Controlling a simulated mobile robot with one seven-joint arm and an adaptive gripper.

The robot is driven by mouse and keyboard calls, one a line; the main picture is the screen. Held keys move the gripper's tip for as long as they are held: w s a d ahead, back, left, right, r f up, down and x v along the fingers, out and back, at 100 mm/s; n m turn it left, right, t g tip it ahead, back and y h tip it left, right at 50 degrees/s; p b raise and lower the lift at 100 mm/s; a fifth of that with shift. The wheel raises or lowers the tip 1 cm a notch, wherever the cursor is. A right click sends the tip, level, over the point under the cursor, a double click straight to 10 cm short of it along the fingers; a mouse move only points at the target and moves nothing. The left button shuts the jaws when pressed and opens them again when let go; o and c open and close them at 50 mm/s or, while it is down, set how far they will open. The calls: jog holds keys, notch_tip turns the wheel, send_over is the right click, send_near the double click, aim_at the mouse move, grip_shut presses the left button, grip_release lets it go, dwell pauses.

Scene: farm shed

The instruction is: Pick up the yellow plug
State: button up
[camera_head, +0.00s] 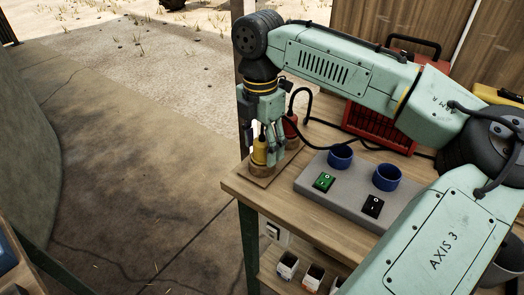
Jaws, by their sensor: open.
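The jaws are open. The fingers hide part of the plug, and I cannot tell whether they touch it. A red plug (291,126) stands just behind and to the right, partly hidden, with a black cable rising from it.
A grey panel (316,200) with two blue sockets (387,178) and green and black switches lies to the right on the workbench (263,203). A red slatted box (378,127) stands behind. Small boxes (313,277) sit on the shelf below. Open floor lies left.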

aim_at(261, 135)
jog(key=shift+f, duration=0.15)
jog(key=c, duration=1.3)
jog(key=shift+o, duration=0.2)
jog(key=shift+r, duration=0.6)
notch_tip(261, 135, up, 2)
jog(key=shift+r+b, duration=0.15)
jog(key=shift+b, duration=0.35)
jog(key=s+d+b, duration=0.1)
jog(key=s+d, duration=0.2)
jog(key=s, duration=0.4)
jog(key=s+d+r+b, duration=0.1)
jog(key=s+d, duration=0.3)
jog(key=s, duration=0.3)
jog(key=shift+d+r, duration=0.25)
jog(key=shift+d, duration=0.05)
jog(key=shift+s, duration=0.1)
